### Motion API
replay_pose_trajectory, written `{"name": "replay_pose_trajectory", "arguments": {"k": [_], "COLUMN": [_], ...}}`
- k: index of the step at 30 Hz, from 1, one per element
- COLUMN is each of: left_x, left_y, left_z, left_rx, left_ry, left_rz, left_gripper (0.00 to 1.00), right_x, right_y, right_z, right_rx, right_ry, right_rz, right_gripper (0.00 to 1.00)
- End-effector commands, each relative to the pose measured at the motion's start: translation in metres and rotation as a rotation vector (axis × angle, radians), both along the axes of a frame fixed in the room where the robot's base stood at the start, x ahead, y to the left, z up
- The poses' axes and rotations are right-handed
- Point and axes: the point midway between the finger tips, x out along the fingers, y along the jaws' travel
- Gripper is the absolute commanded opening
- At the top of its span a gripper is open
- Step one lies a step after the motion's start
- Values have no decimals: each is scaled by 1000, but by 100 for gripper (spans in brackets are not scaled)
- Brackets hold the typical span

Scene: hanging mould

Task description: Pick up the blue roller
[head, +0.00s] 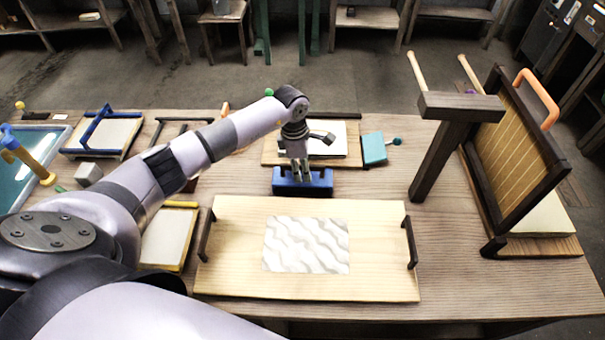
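A blue, low, block-like piece (318,188), seemingly the blue roller or its holder, sits on the table behind the pale board. My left gripper (300,176) points down at it, with the fingertips at or just over its middle. The fingers look close together, and they hide part of the blue piece. I cannot tell whether they touch or grip anything. My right gripper is not in view.
A pale board (375,285) with dark handles and a wavy grey-white sheet (306,245) lies in front. A wooden post (438,160) and slatted frame (515,150) stand right. A teal block (374,148) and blue-handled frame (103,134) lie farther back.

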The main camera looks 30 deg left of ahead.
Motion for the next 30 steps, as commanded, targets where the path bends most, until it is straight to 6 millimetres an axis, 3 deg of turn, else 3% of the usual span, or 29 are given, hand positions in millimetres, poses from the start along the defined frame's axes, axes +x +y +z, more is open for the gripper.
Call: {"name": "replay_pose_trajectory", "arguments": {"k": [2,17,30], "left_x": [0,0,1], "left_y": [0,0,0], "left_z": [0,0,2], "left_rx": [0,0,0], "left_ry": [0,0,-1], "left_rz": [0,0,0], "left_gripper": [33,0,0], "right_x": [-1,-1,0], "right_y": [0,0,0], "right_z": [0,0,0], "right_rx": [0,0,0], "right_ry": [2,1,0], "right_rz": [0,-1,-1], "right_gripper": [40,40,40]}}
